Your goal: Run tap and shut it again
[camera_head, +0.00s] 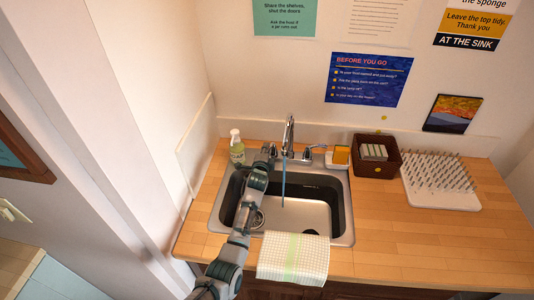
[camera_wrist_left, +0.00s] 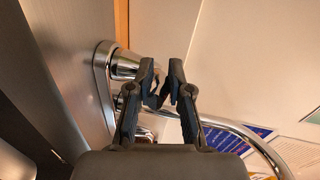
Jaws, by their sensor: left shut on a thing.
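The chrome tap (camera_head: 289,135) stands at the back of the steel sink (camera_head: 345,215). A thin blue stream of water (camera_head: 283,185) falls from its spout into the basin. My left arm reaches over the basin's left side. My left gripper (camera_head: 268,152) is at the tap's left handle, and mostly hides it in the head view. In the left wrist view, the fingertips of my left gripper (camera_wrist_left: 162,84) are close together at the end of the chrome left handle (camera_wrist_left: 125,65), shut on it. The tap's right handle (camera_head: 316,148) stands free. My right gripper is out of view.
A soap bottle (camera_head: 237,148) stands left of the tap. A sponge (camera_head: 341,154), a dark basket (camera_head: 375,168) and a spiked drying rack (camera_head: 440,185) are to the right. A checked towel (camera_head: 293,258) hangs over the sink's front edge. The right front worktop is clear.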

